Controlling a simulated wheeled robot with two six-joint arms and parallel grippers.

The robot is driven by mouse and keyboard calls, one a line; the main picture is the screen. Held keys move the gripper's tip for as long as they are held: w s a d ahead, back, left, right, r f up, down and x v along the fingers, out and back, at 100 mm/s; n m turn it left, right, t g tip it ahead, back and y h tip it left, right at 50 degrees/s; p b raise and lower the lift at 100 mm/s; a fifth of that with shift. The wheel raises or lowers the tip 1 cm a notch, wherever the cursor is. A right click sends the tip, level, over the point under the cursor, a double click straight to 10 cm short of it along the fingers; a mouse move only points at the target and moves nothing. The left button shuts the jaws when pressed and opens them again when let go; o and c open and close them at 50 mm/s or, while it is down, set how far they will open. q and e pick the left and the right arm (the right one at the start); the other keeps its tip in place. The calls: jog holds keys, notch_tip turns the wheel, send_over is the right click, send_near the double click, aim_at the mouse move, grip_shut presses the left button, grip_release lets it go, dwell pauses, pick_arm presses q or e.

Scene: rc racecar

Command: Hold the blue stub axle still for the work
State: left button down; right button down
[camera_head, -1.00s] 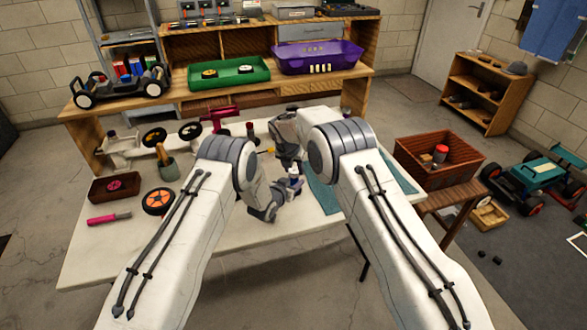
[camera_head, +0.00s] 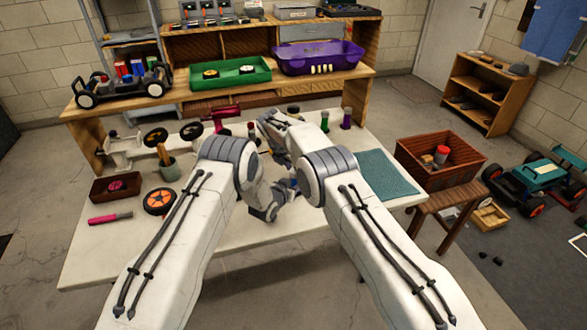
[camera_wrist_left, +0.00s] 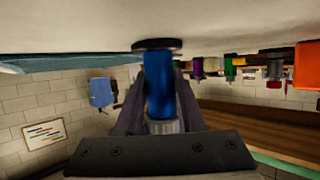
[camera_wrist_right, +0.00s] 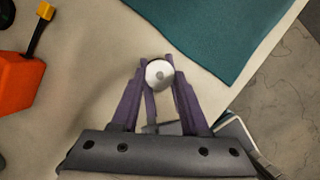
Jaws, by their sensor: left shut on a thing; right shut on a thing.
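The blue stub axle (camera_wrist_left: 159,85) stands between the fingers of my left gripper (camera_wrist_left: 160,92), which is shut on it. In the left wrist view, upside down, its black flange (camera_wrist_left: 156,44) is at the tabletop and a ribbed silver cap (camera_wrist_left: 164,127) is at its other end. In the right wrist view, my right gripper (camera_wrist_right: 159,78) is shut on a round silver-white cap (camera_wrist_right: 159,73), seen from above; it appears to be the axle's cap. In the head view, the two grippers meet near the table's middle, and my arms hide most of the axle.
A teal mat (camera_head: 388,174) lies at the table's right. An orange block with a yellow plug (camera_wrist_right: 20,82) lies beside my right gripper. Green (camera_head: 324,121) and purple (camera_head: 346,118) parts stand behind. An orange wheel (camera_head: 158,201) and pink tool (camera_head: 110,217) lie at left.

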jog(key=shift+c, duration=1.9)
grip_release()
jog(key=v, duration=1.2)
jog(key=shift+w, duration=0.1)
